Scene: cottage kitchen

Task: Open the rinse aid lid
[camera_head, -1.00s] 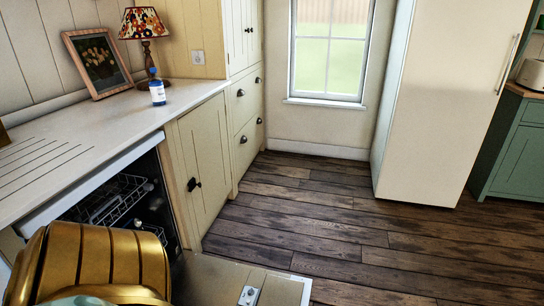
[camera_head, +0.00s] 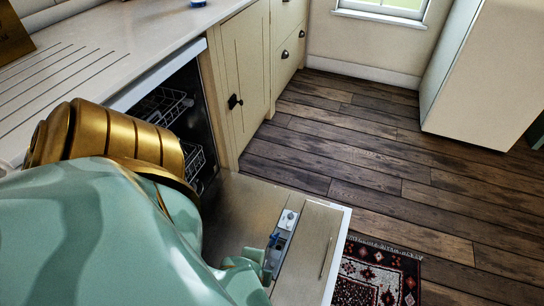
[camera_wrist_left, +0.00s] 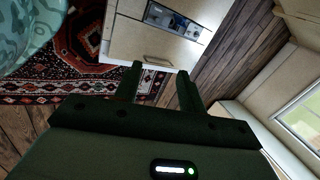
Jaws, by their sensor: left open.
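The dishwasher door (camera_head: 235,215) is folded down. A metal dispenser panel (camera_head: 289,219) is set in its inner face and also shows at the top of the left wrist view (camera_wrist_left: 153,13). A small blue part shows at the panel in both views; whether the rinse aid lid is shut is too small to tell. In the left wrist view my left gripper (camera_wrist_left: 159,70) is open and empty, its dark fingers pointing towards the panel and apart from it. In the head view my mint arm hides part of the door and most of the gripper. My right gripper is not in view.
The dishwasher opening with a rack (camera_head: 165,103) is at the left under the worktop (camera_head: 130,32). A patterned rug (camera_head: 375,280) lies beside the door's right edge. The wooden floor (camera_head: 400,190) is clear towards the white fridge (camera_head: 480,80).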

